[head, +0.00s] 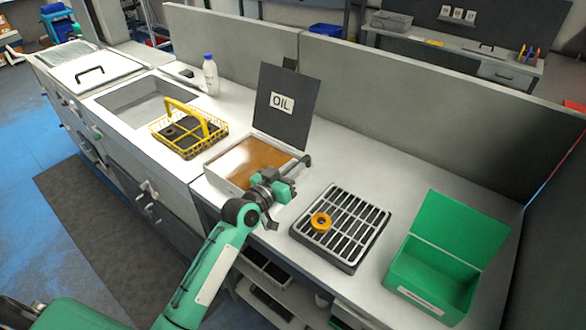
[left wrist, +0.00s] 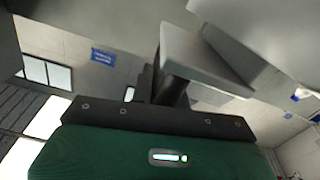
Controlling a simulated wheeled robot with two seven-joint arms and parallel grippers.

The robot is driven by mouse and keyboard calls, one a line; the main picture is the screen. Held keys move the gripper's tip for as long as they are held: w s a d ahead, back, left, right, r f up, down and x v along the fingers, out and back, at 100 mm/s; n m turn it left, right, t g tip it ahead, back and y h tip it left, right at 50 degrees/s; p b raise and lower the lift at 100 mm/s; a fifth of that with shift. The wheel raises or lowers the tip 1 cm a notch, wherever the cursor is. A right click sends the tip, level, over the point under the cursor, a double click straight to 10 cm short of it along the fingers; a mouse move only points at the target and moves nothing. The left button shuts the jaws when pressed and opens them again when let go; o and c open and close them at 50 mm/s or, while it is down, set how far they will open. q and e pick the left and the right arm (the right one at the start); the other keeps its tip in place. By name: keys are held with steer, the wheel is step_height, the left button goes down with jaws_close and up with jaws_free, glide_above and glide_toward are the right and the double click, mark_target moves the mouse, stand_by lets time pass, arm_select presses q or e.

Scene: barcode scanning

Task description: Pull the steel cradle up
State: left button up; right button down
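The oil bath (head: 228,181) is a shallow pale box of brown oil, with its dark lid marked OIL (head: 285,103) standing open behind it. I cannot make out a steel cradle clearly; any part of it in the oil is hidden. A dark bar with a rounded end (head: 306,160) shows at the bath's right corner. My left gripper (head: 289,182) is at that corner, right by the bar. Whether its fingers are open or closed on the bar cannot be told. The left wrist view shows a grey block (left wrist: 205,60) on a dark stem above the green gripper body. My right gripper is out of view.
A yellow wire basket (head: 203,128) stands left of the bath by the sink (head: 135,95). A slatted rack (head: 345,228) with an orange ring (head: 321,222) and an open green box (head: 432,275) stand to the right. A white bottle (head: 211,77) stands behind.

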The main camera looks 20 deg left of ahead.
arm_select(q)
jaws_close()
step_height(320, 180, up, 7)
steer(key=p, duration=0.5)
steer(key=shift+f, duration=0.15)
steer(key=shift+w, duration=0.1)
steer(key=shift+o, duration=2.3)
jaws_free()
steer(key=shift+o, duration=0.7)
steer(key=shift+d, duration=0.1)
steer(key=shift+f, duration=0.15)
